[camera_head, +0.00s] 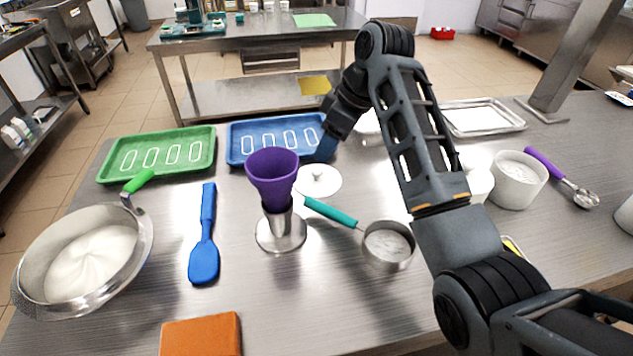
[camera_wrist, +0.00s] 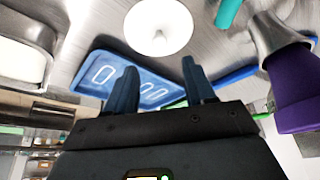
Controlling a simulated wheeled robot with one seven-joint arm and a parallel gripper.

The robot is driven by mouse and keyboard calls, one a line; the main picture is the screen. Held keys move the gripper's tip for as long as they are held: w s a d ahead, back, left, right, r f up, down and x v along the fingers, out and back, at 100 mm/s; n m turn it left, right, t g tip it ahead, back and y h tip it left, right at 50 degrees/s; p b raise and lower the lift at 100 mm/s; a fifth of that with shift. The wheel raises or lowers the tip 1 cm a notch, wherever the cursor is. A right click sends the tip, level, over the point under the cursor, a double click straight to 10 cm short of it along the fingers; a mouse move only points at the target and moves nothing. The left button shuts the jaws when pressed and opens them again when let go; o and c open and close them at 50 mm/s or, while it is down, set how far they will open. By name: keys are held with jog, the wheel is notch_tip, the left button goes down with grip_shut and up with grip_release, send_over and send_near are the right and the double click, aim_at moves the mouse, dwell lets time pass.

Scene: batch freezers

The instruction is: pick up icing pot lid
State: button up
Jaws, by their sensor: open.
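The icing pot lid (camera_head: 318,180) is a round white disc with a small knob, lying flat on the steel table just right of the purple funnel. It also shows at the top middle of the wrist view (camera_wrist: 158,27). My gripper (camera_head: 326,148) is beside the lid, at its far side above the blue tray's edge. In the wrist view my gripper (camera_wrist: 160,85) shows two dark blue fingers spread apart, with nothing between them. The lid lies beyond the fingertips and does not touch them.
The purple funnel (camera_head: 272,172) stands upright in a metal holder (camera_head: 282,233) left of the lid. A teal-handled pan (camera_head: 388,245) lies in front. The blue tray (camera_head: 235,142) and green tray (camera_head: 108,168) are behind. A white pot (camera_head: 518,184) stands to the right.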

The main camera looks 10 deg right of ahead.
aim_at(316, 170)
jog(key=shift+p+x, duration=0.7)
jog(key=shift+x, duration=3.1)
jog(key=shift+s+d+f, duration=0.1)
jog(key=shift+s+d, duration=0.05)
grip_shut()
